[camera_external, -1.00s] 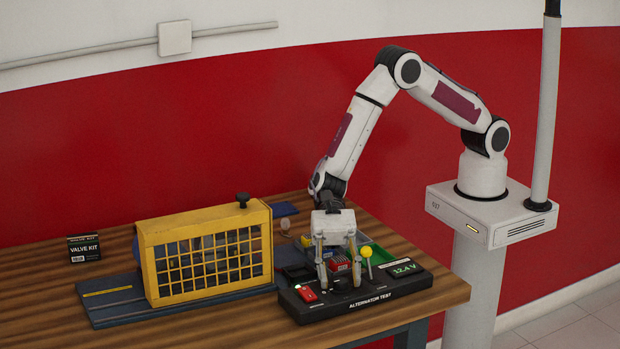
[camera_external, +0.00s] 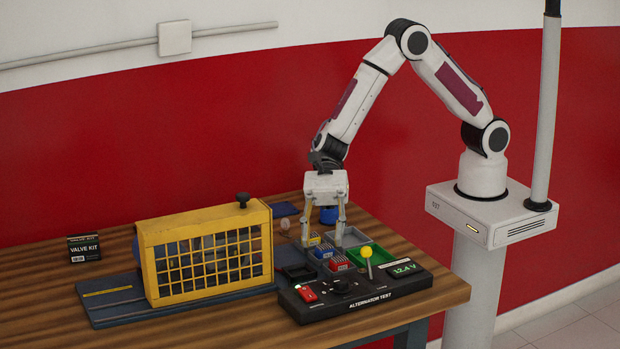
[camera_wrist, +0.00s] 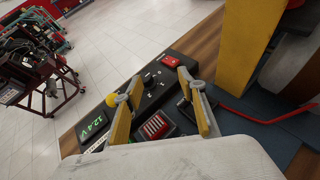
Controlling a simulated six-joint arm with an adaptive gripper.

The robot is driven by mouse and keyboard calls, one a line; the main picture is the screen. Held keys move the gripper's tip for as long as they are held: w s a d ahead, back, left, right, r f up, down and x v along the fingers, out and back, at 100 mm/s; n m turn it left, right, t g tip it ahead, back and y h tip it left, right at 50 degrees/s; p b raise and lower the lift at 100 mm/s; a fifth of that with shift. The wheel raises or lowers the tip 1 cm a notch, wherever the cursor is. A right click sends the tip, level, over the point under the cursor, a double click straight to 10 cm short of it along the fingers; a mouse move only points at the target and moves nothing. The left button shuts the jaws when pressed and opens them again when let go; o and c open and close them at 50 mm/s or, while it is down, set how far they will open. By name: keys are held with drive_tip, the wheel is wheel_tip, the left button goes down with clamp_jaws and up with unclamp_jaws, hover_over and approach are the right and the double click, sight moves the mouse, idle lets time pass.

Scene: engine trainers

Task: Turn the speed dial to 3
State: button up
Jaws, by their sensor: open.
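The black alternator test panel (camera_external: 375,296) sits at the table's front edge. Its dark speed dial (camera_external: 341,285) stands between a red rocker switch (camera_external: 306,293) and a lever with a yellow ball (camera_external: 366,252). In the wrist view the dial (camera_wrist: 149,77) shows beyond my fingertips, with pale marks around it too small to read. My gripper (camera_external: 325,243) is open and empty, above the small parts bins behind the panel and apart from the dial. In the wrist view its two fingers (camera_wrist: 158,84) are spread.
A display reading 12.4 V (camera_external: 403,268) is at the panel's right. A yellow guard cage (camera_external: 205,255) stands left of the panel. Bins with red and blue parts (camera_external: 341,263) and a green tray (camera_external: 368,258) lie behind it. A valve kit box (camera_external: 84,247) is far left.

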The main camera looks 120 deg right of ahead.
drive_tip(key=d+r+m+t+h, duration=0.5)
drive_tip(key=d+r+m+h, duration=0.2)
drive_tip(key=d+r+m, duration=0.6)
drive_tip(key=shift+d+r+m+h, duration=0.15)
drive_tip(key=shift+r+m+h, duration=0.4)
drive_tip(key=shift+m, duration=1.15)
drive_tip(key=shift+s, duration=0.1)
drive_tip(key=a+f+n+g+y, duration=0.2)
drive_tip(key=a+f+n+y, duration=0.1)
drive_tip(key=a+f+n, duration=0.2)
drive_tip(key=s+a+f+n+g+y, duration=0.1)
drive_tip(key=a+f+n+g+y, duration=0.1)
drive_tip(key=a+f+n, duration=0.3)
drive_tip(key=a+f+n+g+y, duration=0.2)
drive_tip(key=a+f+n+y, duration=0.2)
drive_tip(key=n, duration=0.4)
drive_tip(key=shift+s+a+f+n, duration=0.15)
drive_tip(key=shift+a+f, duration=0.1)
drive_tip(key=shift+f, duration=0.45)
drive_tip(key=shift+s+a+f+n, duration=0.1)
drive_tip(key=shift+a+f+n, duration=0.1)
drive_tip(key=shift+f, duration=0.45)
drive_tip(key=shift+s+a+f+n+g+y, duration=0.25)
drive_tip(key=shift+s+f+n+g+y, duration=0.1)
drive_tip(key=shift+n+g, duration=0.1)
